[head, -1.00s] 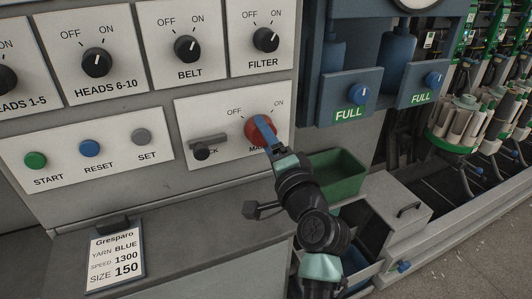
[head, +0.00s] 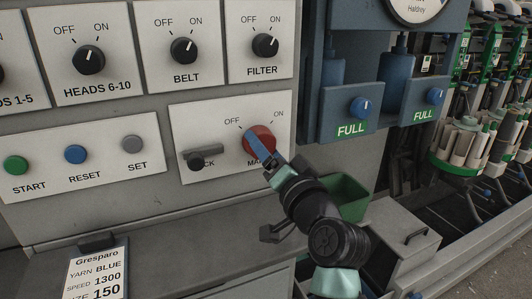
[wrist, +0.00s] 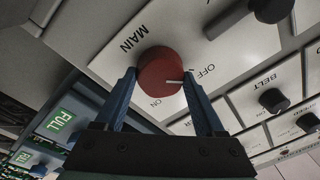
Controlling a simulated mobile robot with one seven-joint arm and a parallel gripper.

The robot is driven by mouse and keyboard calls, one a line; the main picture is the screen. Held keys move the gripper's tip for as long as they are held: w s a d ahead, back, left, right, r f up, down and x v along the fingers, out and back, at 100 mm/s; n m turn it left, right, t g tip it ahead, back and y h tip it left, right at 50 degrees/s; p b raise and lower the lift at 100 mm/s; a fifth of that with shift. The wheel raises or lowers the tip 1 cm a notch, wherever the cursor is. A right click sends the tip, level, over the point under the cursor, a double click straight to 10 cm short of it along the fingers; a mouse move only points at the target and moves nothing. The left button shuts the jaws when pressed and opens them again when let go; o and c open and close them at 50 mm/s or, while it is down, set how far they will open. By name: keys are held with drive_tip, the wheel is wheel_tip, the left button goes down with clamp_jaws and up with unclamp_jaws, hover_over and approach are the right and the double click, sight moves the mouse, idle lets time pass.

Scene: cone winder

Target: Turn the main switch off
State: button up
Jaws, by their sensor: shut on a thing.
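The main switch (head: 264,133) is a red round knob on a white plate with OFF and ON marks; part of its MAIN label is hidden by my gripper in the head view. My gripper (head: 259,146) is shut on this knob, with one blue finger showing across its face. In the wrist view the knob (wrist: 159,70) sits between the two blue fingers of my gripper (wrist: 160,76). The knob's white mark points between OFF and ON there.
Black selector knobs, such as the filter knob (head: 264,46), are above. A green bin (head: 350,196) and a grey box (head: 405,238) stand at lower right.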

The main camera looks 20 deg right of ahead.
idle(0.3)
drive_tip(key=o, duration=1.3)
drive_tip(key=shift+o, duration=0.2)
drive_tip(key=s+f, duration=0.1)
drive_tip(key=s, duration=1.2)
drive_tip(key=shift+d, duration=0.25)
drive_tip(key=shift+w, duration=0.1)
